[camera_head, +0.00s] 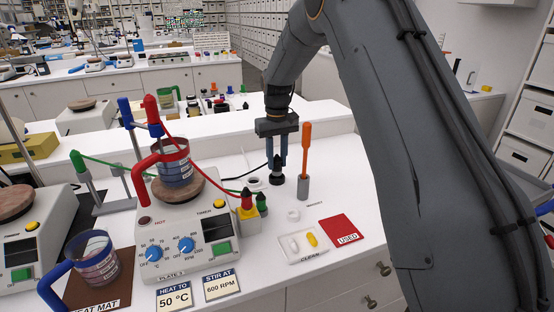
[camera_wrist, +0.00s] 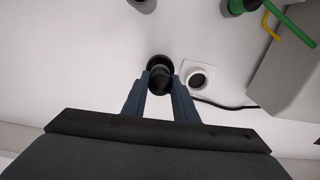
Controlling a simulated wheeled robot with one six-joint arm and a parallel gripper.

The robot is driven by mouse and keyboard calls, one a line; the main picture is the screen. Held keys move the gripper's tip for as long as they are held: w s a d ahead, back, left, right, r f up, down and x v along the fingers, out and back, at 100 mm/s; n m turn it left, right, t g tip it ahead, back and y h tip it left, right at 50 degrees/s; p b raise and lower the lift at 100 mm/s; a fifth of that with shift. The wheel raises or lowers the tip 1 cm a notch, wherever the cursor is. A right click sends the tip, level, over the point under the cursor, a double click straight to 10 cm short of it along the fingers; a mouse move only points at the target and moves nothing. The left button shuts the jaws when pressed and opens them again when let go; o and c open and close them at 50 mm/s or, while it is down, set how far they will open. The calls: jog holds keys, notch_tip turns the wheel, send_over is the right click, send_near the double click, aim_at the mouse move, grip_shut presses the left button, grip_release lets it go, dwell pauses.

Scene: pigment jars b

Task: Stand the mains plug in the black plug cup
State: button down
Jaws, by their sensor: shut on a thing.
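The black mains plug (camera_head: 277,163) is between the fingers of my gripper (camera_head: 277,168), which is shut on it. The plug is upright, right at the black plug cup (camera_head: 277,180) on the white bench. In the wrist view the dark plug (camera_wrist: 160,82) is between the fingertips (camera_wrist: 161,80), and the round black rim of the cup (camera_wrist: 159,62) shows around its far side. The plug looks lined up with the cup; how deep it sits in it is hard to tell. A black cable (camera_wrist: 225,106) runs off to the right in the wrist view.
A white socket with a dark round opening (camera_wrist: 197,78) is close beside the cup. An orange-handled tool (camera_head: 305,150) stands upright in a grey holder to the right. Red and green plugs (camera_head: 247,199) and the hot plate (camera_head: 180,230) are to the left.

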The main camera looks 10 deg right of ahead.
aim_at(277, 157)
jog(key=shift+p, duration=0.3)
dwell(1.2)
jog(key=shift+f+b, duration=0.5)
jog(key=shift+f, duration=0.75)
jog(key=c, duration=1.3)
grip_release()
jog(key=shift+c, duration=0.2)
jog(key=shift+r, duration=0.1)
notch_tip(277, 157, up, 8)
jog(key=shift+f+b, duration=0.2)
jog(key=shift+b, duration=0.95)
